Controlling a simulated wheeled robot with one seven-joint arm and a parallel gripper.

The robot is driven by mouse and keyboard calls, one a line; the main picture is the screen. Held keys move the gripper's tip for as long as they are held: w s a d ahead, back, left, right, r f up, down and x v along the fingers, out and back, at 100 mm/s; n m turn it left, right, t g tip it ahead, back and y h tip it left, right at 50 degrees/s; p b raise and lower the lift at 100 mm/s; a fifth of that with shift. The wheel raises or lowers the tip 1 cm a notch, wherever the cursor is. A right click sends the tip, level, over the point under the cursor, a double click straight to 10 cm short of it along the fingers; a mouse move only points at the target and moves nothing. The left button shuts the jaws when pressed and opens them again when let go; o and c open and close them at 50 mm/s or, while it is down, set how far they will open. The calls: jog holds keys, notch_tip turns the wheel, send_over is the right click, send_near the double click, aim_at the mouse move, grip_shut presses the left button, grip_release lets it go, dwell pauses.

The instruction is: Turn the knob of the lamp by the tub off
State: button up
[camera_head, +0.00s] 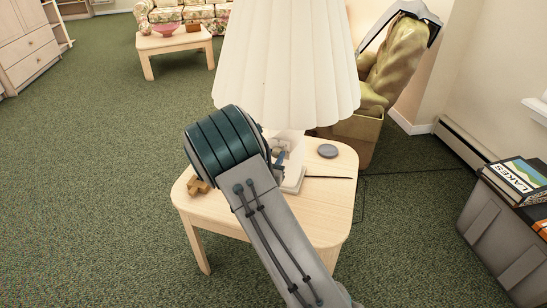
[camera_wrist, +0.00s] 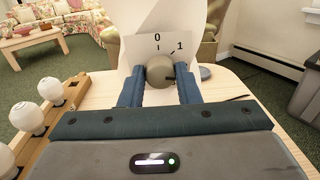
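The lamp has a white pleated shade (camera_head: 285,60) and a white base (camera_head: 293,180), and stands on a pale wooden side table (camera_head: 325,222). In the wrist view, its round grey knob (camera_wrist: 160,71) sits in front of a white panel (camera_wrist: 133,50) marked 0 and 1. A dark tick points toward the 1. My gripper (camera_wrist: 160,76) has one blue finger on each side of the knob, with no clear gap to it, so it looks shut on it. In the head view, my arm and wrist hide the knob and most of the fingers.
A grey tub (camera_head: 500,235) with books (camera_head: 517,178) stands at the right. A grey disc (camera_head: 327,151) lies behind the lamp base. A wooden holder (camera_wrist: 52,110) with white bulb-shaped pieces is left of my gripper. Carpet at left is clear.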

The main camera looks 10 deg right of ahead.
jog(key=shift+c, duration=0.6)
jog(key=shift+r+p, duration=0.1)
jog(key=shift+p, duration=0.25)
jog(key=n+p, duration=0.3)
jog(key=n, duration=0.1)
jog(key=shift+r+p, duration=0.15)
jog(key=shift+p, duration=0.15)
jog(key=n+p, duration=0.6)
jog(key=shift+n+t, duration=0.3)
jog(key=n+p, duration=0.4)
jog(key=n, duration=0.1)
jog(key=shift+f+n+y, duration=0.2)
jog(key=shift+n+y, duration=0.1)
jog(key=shift+f+n+t+p, duration=0.15)
jog(key=shift+n+t+p, duration=0.15)
jog(key=shift+n+p, duration=1.4)
jog(key=shift+n+b, duration=0.4)
jog(key=shift+n, duration=0.2)
